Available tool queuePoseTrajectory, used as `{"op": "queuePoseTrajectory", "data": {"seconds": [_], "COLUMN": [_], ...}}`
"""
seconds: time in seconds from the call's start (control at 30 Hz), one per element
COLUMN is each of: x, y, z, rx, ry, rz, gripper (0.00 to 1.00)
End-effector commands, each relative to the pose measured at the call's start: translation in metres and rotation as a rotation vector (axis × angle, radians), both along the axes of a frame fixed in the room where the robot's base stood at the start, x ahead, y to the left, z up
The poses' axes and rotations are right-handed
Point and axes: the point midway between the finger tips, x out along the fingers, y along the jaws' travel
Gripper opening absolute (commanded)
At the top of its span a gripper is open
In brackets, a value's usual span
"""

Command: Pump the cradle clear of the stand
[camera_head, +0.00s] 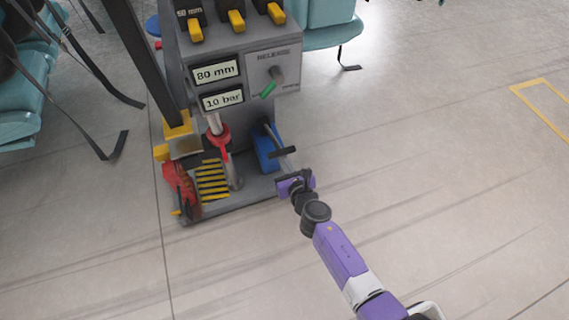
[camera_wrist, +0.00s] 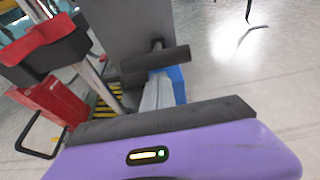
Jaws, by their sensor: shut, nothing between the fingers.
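The grey stand (camera_head: 240,110) carries displays reading 80 mm and 10 bar. A blue pump (camera_head: 266,148) sits low on its right side. The pump's grey lever (camera_head: 273,134) leans out and ends in a black crossbar handle (camera_head: 282,153). The handle also shows in the wrist view (camera_wrist: 155,59), above the gripper. A red part on a rod (camera_head: 218,137) stands left of the pump; I cannot tell whether it is the cradle. My gripper (camera_head: 293,181) is shut and empty, just below the handle. It does not hold the handle; I cannot tell whether they touch.
A release panel (camera_head: 273,74) with a green-tipped lever (camera_head: 268,90) is on the stand. A yellow-black striped plate (camera_head: 212,180) and a red part (camera_head: 182,187) are at the base. Teal seats (camera_head: 331,30) with hanging straps stand behind. The floor to the right is clear.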

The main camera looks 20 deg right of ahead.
Motion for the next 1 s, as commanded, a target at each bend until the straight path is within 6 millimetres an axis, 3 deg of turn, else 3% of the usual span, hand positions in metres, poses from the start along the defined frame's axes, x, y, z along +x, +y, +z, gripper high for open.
{"op": "queuePoseTrajectory", "data": {"seconds": [0.53, 0.8, 1.0], "x": [0.000, 0.003, 0.003], "y": [0.000, 0.000, 0.000], "z": [0.007, 0.025, 0.023], "rx": [0.000, 0.001, 0.000], "ry": [0.000, 0.000, -0.002], "rz": [0.000, 0.000, 0.000], "gripper": [0.00, 0.00, 0.00]}}
